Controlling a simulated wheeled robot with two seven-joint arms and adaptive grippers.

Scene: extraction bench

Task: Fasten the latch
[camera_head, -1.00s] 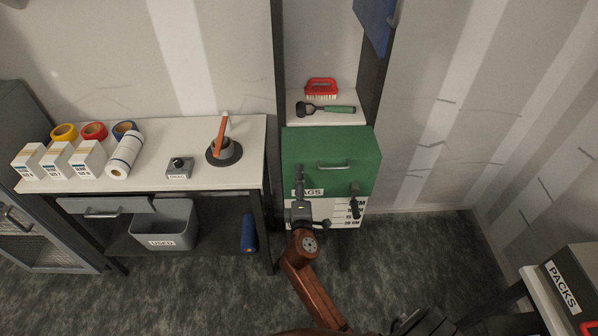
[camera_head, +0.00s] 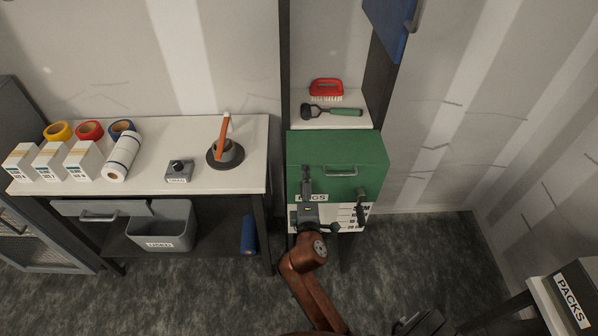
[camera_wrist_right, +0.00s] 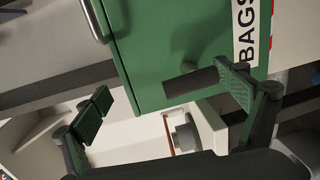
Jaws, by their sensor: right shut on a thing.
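The green cabinet (camera_head: 300,150), with a metal handle (camera_head: 341,172) and a BAGS label, stands right of the bench. The label (camera_wrist_right: 247,30) is sideways in the right wrist view. My right gripper (camera_head: 306,178) is at the front left of the cabinet, covering part of the label. In the wrist view my right gripper (camera_wrist_right: 168,100) has its fingers well apart. A dark latch bar (camera_wrist_right: 188,82) on the green front lies between them and reaches the right finger pad. Its contact with the other finger is unclear. A dark lever (camera_head: 360,210) hangs at the cabinet's front right. My left gripper is not identifiable.
A red brush (camera_head: 326,87) and green-handled tool (camera_head: 345,112) lie on the shelf above the cabinet. A PACKS box (camera_head: 568,300) is at lower right. Floor right of the cabinet is clear.

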